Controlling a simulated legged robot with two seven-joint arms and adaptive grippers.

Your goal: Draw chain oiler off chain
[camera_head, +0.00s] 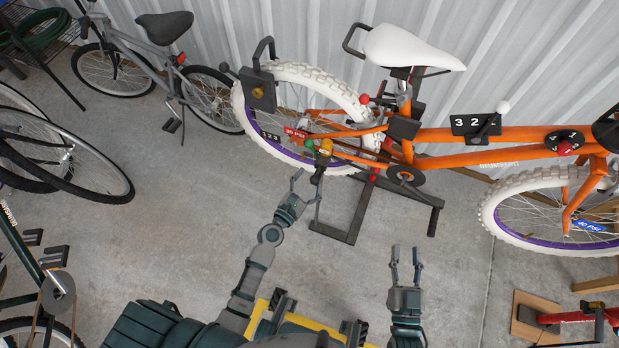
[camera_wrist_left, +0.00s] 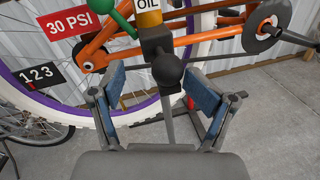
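The chain oiler (camera_head: 324,149) sits at the orange bike's rear drivetrain, by the purple-rimmed rear wheel. In the left wrist view its yellow body (camera_wrist_left: 148,14) reads OIL, and a dark handle with a round knob (camera_wrist_left: 168,70) hangs below it. Whether the oiler touches the chain cannot be told. My left gripper (camera_head: 307,184) is just below the oiler. In the left wrist view (camera_wrist_left: 158,90) its blue-padded fingers are apart, with the knob seen between and beyond them; contact is not visible. My right gripper (camera_head: 406,254) is open and empty over bare floor.
The orange bike (camera_head: 455,160) stands on a dark stand (camera_head: 345,225) along the corrugated wall. A green ball (camera_wrist_left: 122,15) and a 30 PSI tag (camera_wrist_left: 68,22) are close by the oiler. Other bikes (camera_head: 70,160) stand at left. A wooden block (camera_head: 535,310) is at lower right.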

